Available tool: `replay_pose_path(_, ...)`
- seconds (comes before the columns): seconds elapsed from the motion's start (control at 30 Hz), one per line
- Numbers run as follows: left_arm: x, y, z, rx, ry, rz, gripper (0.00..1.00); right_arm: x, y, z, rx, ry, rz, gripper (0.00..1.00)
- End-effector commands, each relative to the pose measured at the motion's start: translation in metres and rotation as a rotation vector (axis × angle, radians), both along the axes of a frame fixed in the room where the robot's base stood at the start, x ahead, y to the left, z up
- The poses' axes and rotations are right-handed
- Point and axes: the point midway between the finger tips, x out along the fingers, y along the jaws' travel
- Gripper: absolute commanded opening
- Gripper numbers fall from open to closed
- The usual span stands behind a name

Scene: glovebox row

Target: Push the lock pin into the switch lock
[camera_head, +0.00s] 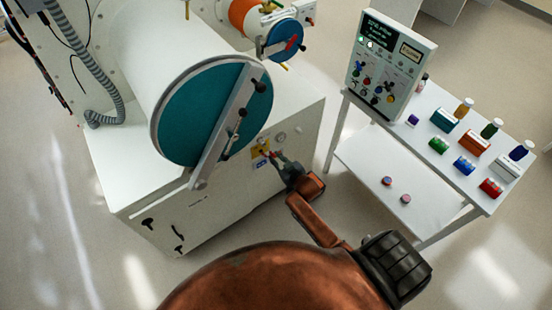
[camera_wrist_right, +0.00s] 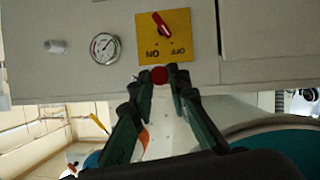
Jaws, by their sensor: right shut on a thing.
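The switch lock is a yellow plate (camera_head: 259,149) on the white cabinet front, below the large teal round door. In the right wrist view the plate (camera_wrist_right: 178,45) appears upside down, with ON and OFF marks and a red knob (camera_wrist_right: 161,25) set at a slant. My right gripper (camera_head: 275,158) is close in front of the plate. In the wrist view its fingertips (camera_wrist_right: 159,78) are shut on a red round end, which I take as the lock pin (camera_wrist_right: 159,74). It overlaps the plate's edge; the pin's shaft and any hole are hidden. My left gripper is not in view.
A pressure gauge (camera_wrist_right: 104,47) and a pale knob (camera_wrist_right: 55,46) sit beside the plate. The teal door (camera_head: 195,120) with its slanted bar (camera_head: 222,135) is close to my right gripper. A white cart (camera_head: 440,150) with bottles, jars and a control panel (camera_head: 388,65) stands at right.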

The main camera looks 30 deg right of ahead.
Motion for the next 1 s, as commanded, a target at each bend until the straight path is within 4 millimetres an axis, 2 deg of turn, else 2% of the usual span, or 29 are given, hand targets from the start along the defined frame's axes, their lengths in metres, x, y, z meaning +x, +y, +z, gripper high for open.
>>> replay_pose_path(1.0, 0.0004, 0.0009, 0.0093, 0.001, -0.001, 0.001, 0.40, 0.0003, -0.0001, 0.0011, -0.001, 0.000, 0.005, 0.00)
